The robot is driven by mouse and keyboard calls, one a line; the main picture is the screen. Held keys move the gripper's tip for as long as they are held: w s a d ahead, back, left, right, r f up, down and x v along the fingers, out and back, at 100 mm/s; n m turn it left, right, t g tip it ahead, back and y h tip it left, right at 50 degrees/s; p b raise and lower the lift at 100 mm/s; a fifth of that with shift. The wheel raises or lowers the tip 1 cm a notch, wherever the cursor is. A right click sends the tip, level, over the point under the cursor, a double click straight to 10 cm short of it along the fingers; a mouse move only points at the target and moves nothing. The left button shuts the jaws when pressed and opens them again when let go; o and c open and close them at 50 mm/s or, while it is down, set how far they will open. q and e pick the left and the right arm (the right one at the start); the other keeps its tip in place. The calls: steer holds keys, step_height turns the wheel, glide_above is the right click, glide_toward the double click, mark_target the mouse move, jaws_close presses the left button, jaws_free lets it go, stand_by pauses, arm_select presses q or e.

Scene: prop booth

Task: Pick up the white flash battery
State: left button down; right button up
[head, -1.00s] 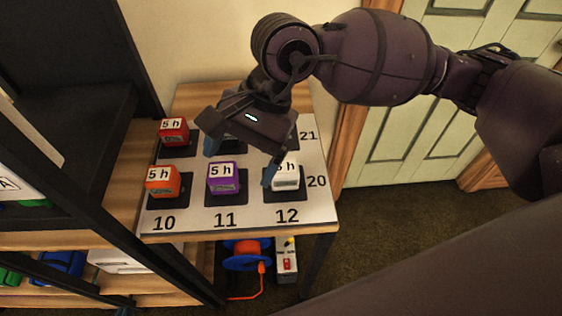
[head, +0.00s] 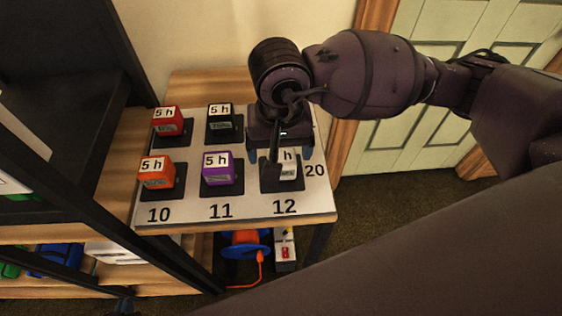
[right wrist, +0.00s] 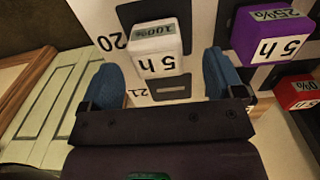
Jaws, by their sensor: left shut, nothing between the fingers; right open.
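The white flash battery (head: 288,170) stands on a black pad above number 12 on the white sheet, partly hidden by my right gripper. In the right wrist view the white battery (right wrist: 156,46) shows a "5 h" label and "100%". My right gripper (head: 291,156) is open over it. In the right wrist view its blue fingertips (right wrist: 160,78) are spread to either side, and the battery appears between and just beyond them, with gaps on both sides.
A purple battery (head: 216,169) stands left of the white one, with an orange one (head: 156,172) further left. A black shelf frame (head: 110,180) rises at left.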

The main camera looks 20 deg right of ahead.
mark_target(282, 156)
steer(key=shift+w+d+f+b, duration=0.1)
steer(key=shift+d+f+b, duration=0.05)
steer(key=shift+f, duration=1.15)
steer(key=shift+w+d+f+b, duration=0.1)
steer(key=shift+f+b, duration=0.05)
steer(key=shift+f, duration=1.15)
steer(key=c, duration=1.2)
